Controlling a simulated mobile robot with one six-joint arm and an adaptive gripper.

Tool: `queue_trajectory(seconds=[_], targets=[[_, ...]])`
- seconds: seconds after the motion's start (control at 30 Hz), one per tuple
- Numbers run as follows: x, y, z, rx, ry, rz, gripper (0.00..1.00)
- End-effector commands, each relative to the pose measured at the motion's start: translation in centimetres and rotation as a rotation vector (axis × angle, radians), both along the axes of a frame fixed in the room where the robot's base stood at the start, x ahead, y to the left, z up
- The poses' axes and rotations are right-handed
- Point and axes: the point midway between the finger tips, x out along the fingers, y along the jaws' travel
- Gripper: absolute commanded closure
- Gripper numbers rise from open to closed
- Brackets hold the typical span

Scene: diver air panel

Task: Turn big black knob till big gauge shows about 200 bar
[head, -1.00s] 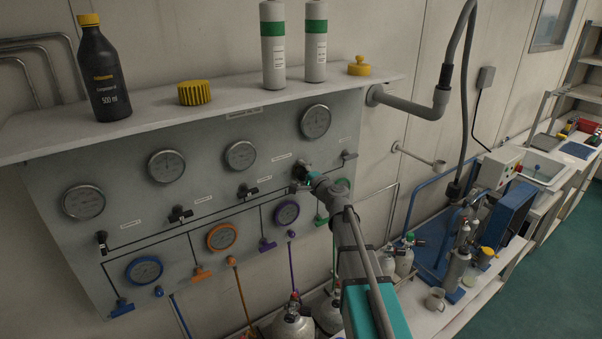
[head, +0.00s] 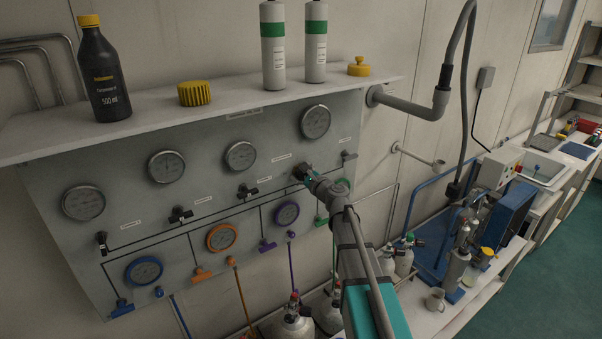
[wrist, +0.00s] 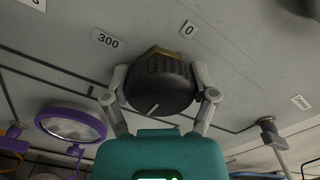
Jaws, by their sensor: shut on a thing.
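The big black knob (wrist: 158,82) is ribbed, with a white line on its face, and sits on the grey panel between the labels "300" (wrist: 108,39) and "0" (wrist: 188,29) in the wrist view. My gripper (wrist: 160,92) is shut on it, one finger on each side. In the head view my gripper (head: 306,176) is at the panel and mostly hides the knob. The big gauge (head: 315,122) is at the panel's upper right, above my gripper. Its needle is too small to read.
Several smaller gauges, such as the purple-rimmed one (head: 286,214), and several small valves sit on the panel (head: 120,195). A shelf (head: 230,103) above holds a dark bottle (head: 103,75), two white-green cylinders and yellow caps. A grey pipe (head: 410,104) juts out at right.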

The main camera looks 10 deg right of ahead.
Motion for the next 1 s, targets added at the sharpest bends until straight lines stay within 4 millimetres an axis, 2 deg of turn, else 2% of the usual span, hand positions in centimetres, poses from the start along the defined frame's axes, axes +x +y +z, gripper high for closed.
queue_trajectory(seconds=[0.57, 0.6, 0.7, 0.73, 1.0], targets=[[-0.05, -0.04, -0.05, 0.042, 0.019, -0.001, 0.73], [-0.05, -0.04, -0.05, 0.042, 0.019, -0.001, 0.22], [-0.04, -0.04, -0.05, 0.042, 0.019, -0.001, 0.03], [-0.04, -0.03, -0.04, 0.042, 0.019, -0.001, 0.00], [-0.03, -0.02, -0.02, 0.042, 0.018, 0.000, 0.00]])
